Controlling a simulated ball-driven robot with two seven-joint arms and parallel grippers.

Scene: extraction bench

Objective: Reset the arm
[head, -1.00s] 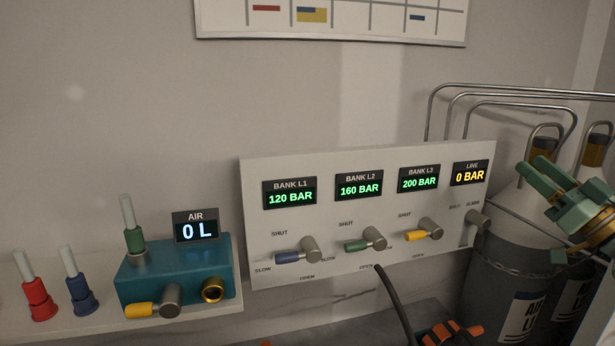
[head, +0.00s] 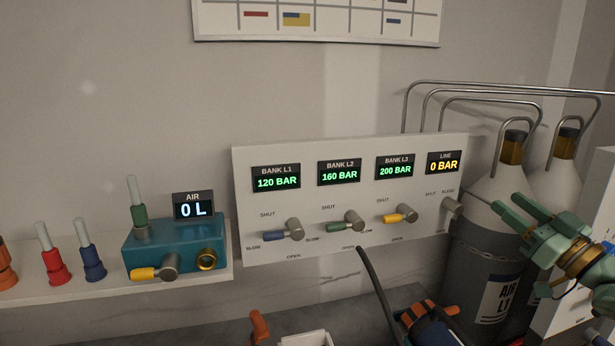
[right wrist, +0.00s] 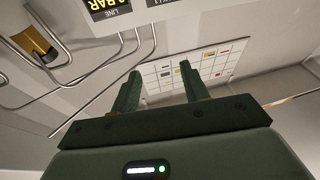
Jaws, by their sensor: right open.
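My right gripper (head: 507,204) is at the right of the head view, in front of the grey cylinders (head: 486,215). Its green fingers are apart with nothing between them. In the right wrist view the same open fingers (right wrist: 160,72) point up at the wall, clear of any object. The valve panel (head: 350,200) stands left of the gripper, with a gap between them. Its displays read 120, 160 and 200 bar for the banks and 0 bar for the line. My left gripper is not in view.
A teal box (head: 175,252) with an AIR display (head: 193,207) reading 0 L sits on the left shelf, beside red (head: 53,267) and blue (head: 91,262) fittings. Bent metal pipes (head: 470,88) rise behind the cylinders.

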